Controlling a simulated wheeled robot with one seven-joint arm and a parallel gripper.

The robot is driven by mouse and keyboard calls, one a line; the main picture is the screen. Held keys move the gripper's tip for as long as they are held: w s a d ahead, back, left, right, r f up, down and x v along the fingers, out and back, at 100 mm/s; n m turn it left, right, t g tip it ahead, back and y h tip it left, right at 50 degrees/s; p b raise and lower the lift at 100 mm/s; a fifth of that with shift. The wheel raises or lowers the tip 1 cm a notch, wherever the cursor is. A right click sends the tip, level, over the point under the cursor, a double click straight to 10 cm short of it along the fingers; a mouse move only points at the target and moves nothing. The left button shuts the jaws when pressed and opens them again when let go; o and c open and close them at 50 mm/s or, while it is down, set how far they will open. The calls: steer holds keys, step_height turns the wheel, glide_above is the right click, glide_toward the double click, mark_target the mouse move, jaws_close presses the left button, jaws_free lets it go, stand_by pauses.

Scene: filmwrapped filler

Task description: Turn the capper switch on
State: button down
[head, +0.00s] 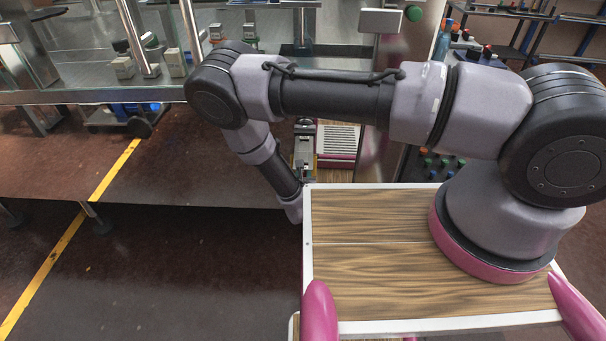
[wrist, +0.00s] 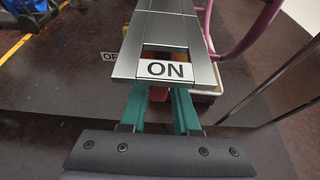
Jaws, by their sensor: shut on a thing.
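In the wrist view, my gripper (wrist: 160,98) has its two green fingers reaching forward under the edge of a grey metal panel. A white "ON" label (wrist: 165,70) sits on the panel's near edge, just above the fingers. In the head view my arm hangs down at the middle, and the gripper is hidden there.
A glass-fronted machine (head: 100,97) stands at the upper left. A yellow floor line (head: 115,172) crosses the dark floor, which is open at the lower left. Coloured caps (head: 440,162) show behind my arm. In the wrist view, a pink tube (wrist: 262,30) and thin metal rods are at the right.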

stand_by(0.4)
steer(key=c, duration=0.6)
jaws_free()
steer(key=shift+c, duration=0.2)
